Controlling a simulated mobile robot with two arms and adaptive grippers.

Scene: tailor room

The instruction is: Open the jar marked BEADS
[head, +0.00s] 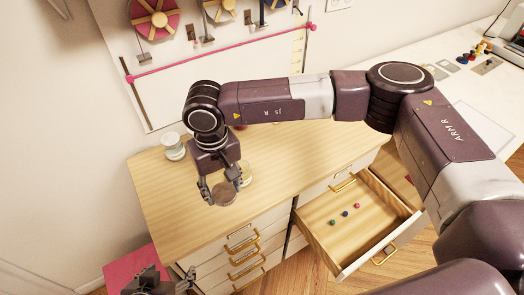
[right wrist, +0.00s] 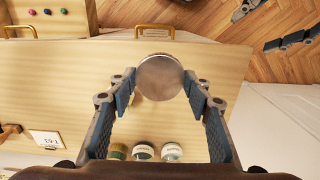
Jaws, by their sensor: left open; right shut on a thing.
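My right gripper (head: 223,188) is shut on a round, flat brownish-grey lid (head: 223,196), seen face-on between the fingertips in the right wrist view (right wrist: 159,77). It holds the lid above the wooden cabinet top near its front edge. A pale yellowish jar (head: 247,173) shows just behind the right gripper, mostly hidden. No BEADS marking can be read. A glass jar with a pale lid (head: 173,147) stands at the cabinet's back left. My left gripper (head: 167,284) is open and empty at the bottom left, low in front of the cabinet.
An open drawer (head: 330,232) with several small coloured items juts out at the cabinet's right. In the right wrist view, jars (right wrist: 143,152) stand in a row near a white card (right wrist: 46,140). Much of the cabinet top (head: 300,150) is bare. A pink surface (head: 130,268) lies at lower left.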

